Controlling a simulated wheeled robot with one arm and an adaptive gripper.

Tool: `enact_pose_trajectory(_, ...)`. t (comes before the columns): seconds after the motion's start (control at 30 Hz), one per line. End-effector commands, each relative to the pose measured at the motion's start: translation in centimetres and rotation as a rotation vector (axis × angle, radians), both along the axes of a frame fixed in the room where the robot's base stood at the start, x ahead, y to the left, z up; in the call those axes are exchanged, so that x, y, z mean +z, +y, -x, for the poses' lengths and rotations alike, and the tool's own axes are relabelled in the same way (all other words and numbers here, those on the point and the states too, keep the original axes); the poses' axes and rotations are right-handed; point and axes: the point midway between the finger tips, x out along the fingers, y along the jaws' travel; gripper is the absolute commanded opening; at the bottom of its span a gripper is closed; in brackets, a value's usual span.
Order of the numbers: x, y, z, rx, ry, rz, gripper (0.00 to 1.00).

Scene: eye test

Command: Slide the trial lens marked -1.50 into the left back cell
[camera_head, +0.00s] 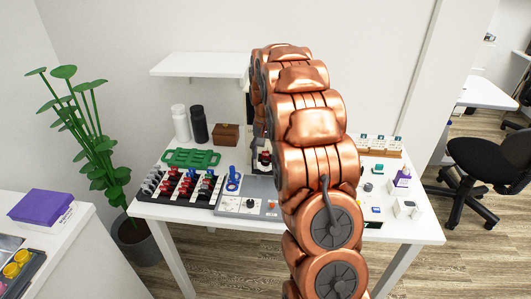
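My copper-coloured arm rises through the middle of the view and bends away over the table. My gripper is not visible; the arm's own links hide that region. A black rack (145,194) on the table's left holds several small pieces with red, blue, black and pale parts, possibly the trial lenses. No -1.50 marking can be read at this size. A grey panel (228,208) with a dark knob lies right of the rack, and a blue upright piece (233,180) stands at its back. I cannot make out the left back cell; the arm covers part of the panel.
The white table (405,232) also carries a green tray (191,158), a white bottle (181,124), a black bottle (199,124), a brown box (226,134) and, at right, a purple-and-white box (402,177). A white shelf (195,64) hangs behind. A plant (95,140) stands left.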

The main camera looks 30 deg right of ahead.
Motion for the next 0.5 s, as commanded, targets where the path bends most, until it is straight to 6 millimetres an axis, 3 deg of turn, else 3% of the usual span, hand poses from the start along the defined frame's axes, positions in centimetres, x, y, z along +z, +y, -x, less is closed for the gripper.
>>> enact_pose_trajectory(0.33,0.1,0.0,0.0,0.0,0.0,0.0,0.68)
enact_pose_trajectory(0.5,1.5,0.0,-0.1,0.0,-0.003,0.001,0.68)
